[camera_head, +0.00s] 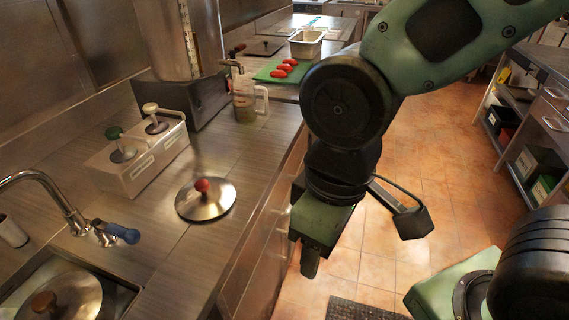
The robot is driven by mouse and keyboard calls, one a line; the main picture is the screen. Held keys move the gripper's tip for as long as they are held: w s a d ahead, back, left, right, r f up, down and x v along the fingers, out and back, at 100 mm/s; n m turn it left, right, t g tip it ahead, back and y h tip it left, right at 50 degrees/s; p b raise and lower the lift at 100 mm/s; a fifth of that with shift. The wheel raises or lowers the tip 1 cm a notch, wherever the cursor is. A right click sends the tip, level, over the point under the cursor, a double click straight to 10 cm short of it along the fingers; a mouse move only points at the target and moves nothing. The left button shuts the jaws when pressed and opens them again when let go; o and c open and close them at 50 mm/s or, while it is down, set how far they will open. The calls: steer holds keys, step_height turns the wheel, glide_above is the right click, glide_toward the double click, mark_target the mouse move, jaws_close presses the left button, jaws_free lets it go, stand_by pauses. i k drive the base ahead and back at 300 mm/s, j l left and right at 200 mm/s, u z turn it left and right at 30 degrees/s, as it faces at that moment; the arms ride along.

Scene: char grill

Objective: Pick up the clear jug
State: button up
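The clear jug (245,103) stands upright on the metal counter, with its handle to the right. It looks see-through, with something darker in its lower part. My gripper (310,262) hangs over the counter's front edge and the floor, to the right of and nearer than the jug, and well apart from it. The fingers point down and show as one dark shape, so I cannot tell whether they are open or shut. Nothing is seen held in them.
A steel lid with a red knob (205,199) lies on the counter (165,255). A pump dispenser box (140,165) stands behind it. A dark appliance (185,95) is left of the jug. A green board (275,72) with red items lies behind. A sink with a faucet (60,195) is front left.

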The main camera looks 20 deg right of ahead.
mark_target(243, 88)
steer(key=u, duration=2.5)
steer(key=z, duration=2.5)
steer(key=i+l+u, duration=0.15)
steer(key=i+l, duration=0.15)
steer(key=i+l+u, duration=0.15)
steer(key=i+l, duration=0.15)
steer(key=i+l+u, duration=0.15)
steer(key=i+l, duration=0.15)
steer(key=l, duration=0.25)
steer(key=i+l+u, duration=0.15)
steer(key=l, duration=0.3)
steer(key=i+j, duration=0.05)
steer(key=i, duration=0.05)
